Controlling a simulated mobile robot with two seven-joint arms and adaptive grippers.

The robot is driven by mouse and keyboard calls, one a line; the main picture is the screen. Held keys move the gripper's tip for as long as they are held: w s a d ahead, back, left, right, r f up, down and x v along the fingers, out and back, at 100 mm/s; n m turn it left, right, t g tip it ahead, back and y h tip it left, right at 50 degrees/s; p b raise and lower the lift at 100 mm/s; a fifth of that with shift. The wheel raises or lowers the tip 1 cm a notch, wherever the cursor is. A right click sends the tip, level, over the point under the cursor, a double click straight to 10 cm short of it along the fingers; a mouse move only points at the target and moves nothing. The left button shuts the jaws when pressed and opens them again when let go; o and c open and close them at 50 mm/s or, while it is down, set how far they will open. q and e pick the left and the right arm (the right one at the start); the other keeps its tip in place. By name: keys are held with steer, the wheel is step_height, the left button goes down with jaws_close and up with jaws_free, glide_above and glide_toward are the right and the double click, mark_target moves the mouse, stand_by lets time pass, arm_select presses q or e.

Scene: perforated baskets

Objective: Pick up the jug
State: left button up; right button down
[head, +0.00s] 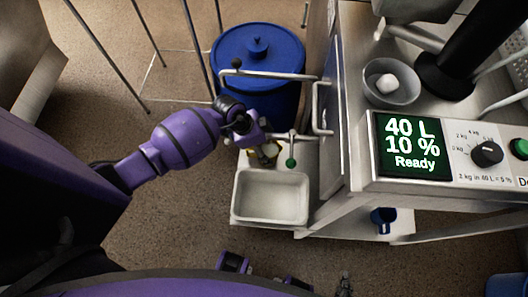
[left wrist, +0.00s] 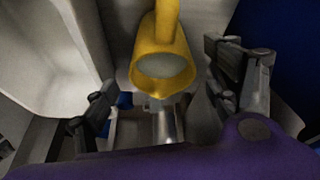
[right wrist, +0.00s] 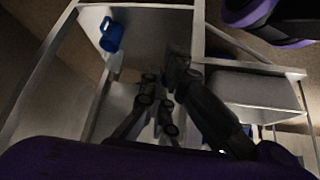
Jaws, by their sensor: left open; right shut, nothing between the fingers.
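A yellow jug (left wrist: 162,66) shows in the left wrist view, its open mouth facing the camera. It lies between the two spread fingers of my left gripper (left wrist: 165,98), with gaps visible on both sides. In the head view my left gripper (head: 265,150) is over the back of the pale basin, and it mostly hides the yellow jug. A blue jug (head: 383,220) with a handle stands on the low shelf under the bench; it also shows in the right wrist view (right wrist: 111,36). My right gripper (right wrist: 160,108) is shut and empty, apart from the blue jug.
A pale basin (head: 270,197) is just in front of my left gripper. A blue lidded barrel (head: 258,72) stands behind it. The steel bench with a lit display (head: 412,145) is at the right, with a grey bowl (head: 391,91) on top.

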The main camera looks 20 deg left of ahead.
arm_select(q)
steer(key=shift+x, duration=1.15)
steer(key=shift+f, duration=0.1)
steer(key=shift+w, duration=0.1)
steer(key=c, duration=1.6)
jaws_close()
arm_select(e)
steer(key=shift+w+a+f, duration=0.1)
steer(key=shift+w+a, duration=0.1)
steer(key=shift+w, duration=0.3)
